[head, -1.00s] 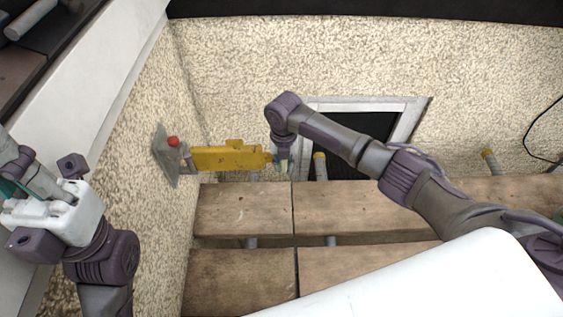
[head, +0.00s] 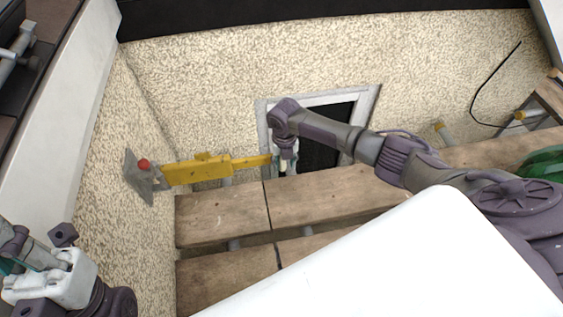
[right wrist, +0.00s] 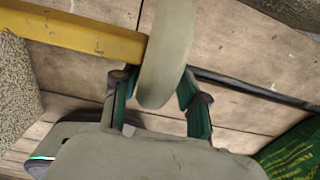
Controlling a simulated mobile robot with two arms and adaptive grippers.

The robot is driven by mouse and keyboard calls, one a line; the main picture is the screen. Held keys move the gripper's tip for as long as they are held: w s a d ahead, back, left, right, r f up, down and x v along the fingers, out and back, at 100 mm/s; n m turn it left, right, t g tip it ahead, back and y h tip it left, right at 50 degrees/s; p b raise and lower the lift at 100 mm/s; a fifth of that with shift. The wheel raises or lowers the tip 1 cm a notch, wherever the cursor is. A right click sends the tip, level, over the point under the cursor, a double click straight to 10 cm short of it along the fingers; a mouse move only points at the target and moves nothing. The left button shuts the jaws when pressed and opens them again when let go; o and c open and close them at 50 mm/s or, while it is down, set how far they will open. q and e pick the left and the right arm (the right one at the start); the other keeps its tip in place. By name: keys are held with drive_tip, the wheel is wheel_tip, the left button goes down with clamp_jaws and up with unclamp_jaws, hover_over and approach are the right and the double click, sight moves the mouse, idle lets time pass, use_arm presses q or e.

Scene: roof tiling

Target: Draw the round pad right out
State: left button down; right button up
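A yellow arm (head: 195,172) juts from a grey metal plate (head: 135,185) on the left wall, with a red knob (head: 144,164) near the plate. A narrower yellow bar (head: 252,161) sticks out of its right end. The round pad (right wrist: 166,50), grey-beige and seen edge-on in the right wrist view, stands at the end of the bar.
Wooden planks (head: 222,218) lie below the arm. A framed dark window (head: 322,140) is in the rough wall behind. A green object (head: 545,165) and a black cable (head: 476,95) are at the right. My white body hides the lower middle.

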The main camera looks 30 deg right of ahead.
drive_tip(key=shift+a, duration=0.1)
drive_tip(key=shift+w+r, duration=0.1)
drive_tip(key=shift+r, duration=0.45)
wheel_tip(320, 180, up, 11)
idle(0.4)
